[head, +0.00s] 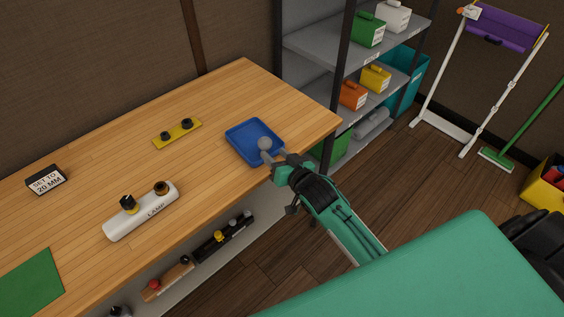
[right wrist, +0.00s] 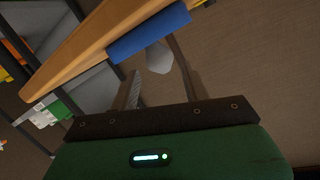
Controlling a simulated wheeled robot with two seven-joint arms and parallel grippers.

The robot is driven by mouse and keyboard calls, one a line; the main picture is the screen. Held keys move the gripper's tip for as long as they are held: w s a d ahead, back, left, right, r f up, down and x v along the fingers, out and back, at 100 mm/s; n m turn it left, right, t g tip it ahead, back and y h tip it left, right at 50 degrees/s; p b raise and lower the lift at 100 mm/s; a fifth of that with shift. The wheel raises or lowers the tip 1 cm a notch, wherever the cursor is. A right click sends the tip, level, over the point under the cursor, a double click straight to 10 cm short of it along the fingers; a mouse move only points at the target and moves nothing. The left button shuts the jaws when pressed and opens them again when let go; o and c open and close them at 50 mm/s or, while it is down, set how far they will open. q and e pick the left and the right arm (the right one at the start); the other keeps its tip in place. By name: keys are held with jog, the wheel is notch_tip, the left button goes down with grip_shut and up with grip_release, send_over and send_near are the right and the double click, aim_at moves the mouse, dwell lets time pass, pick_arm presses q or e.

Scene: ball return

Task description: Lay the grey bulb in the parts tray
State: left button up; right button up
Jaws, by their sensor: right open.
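The grey bulb (head: 265,143) is at the blue parts tray (head: 240,129), over its near right part in the head view. I cannot tell whether it rests on the tray floor. My right gripper (head: 270,157) reaches in from the right, its fingertips at the tray's near right edge. In the right wrist view the bulb (right wrist: 158,58) shows between the two open fingers, with a gap on each side, in front of the blue tray (right wrist: 147,30). My left gripper is in neither view.
The tray stands near the right end of the wooden bench (head: 95,165). A white lamp block (head: 142,212) and a yellow strip with dark knobs (head: 177,133) lie to the left. A grey shelf unit (head: 315,45) with coloured boxes stands behind the bench's right end.

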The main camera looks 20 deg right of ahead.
jog(key=v, duration=0.3)
jog(key=shift+f, duration=0.1)
jog(key=s+a+f+n+g, duration=0.1)
jog(key=s+f+g, duration=0.15)
jog(key=f, duration=0.95)
jog(key=s+f+n+g, duration=0.2)
jog(key=s+f, duration=0.1)
jog(key=f, duration=0.8)
jog(key=s+d+f+g+h, duration=0.1)
jog(key=s+f+g, duration=0.1)
jog(key=s+f, duration=0.55)
jog(key=s+d+f+g+h, duration=0.15)
jog(key=s+f, duration=0.35)
jog(key=f, duration=0.6)
jog(key=s+d+f+g, duration=0.1)
jog(key=s+f+g, duration=0.1)
jog(key=s+f, duration=0.3)
jog(key=s+d+f+g, duration=0.1)
jog(key=s+f, duration=0.4)
jog(key=s, duration=0.9)
jog(key=s+d+f+n+g, duration=0.1)
jog(key=s+f+g, duration=0.2)
jog(key=s, duration=0.7)
notch_tip(320, 180, down, 3)
jog(key=shift+s+r, duration=0.15)
jog(key=shift+s, duration=0.05)
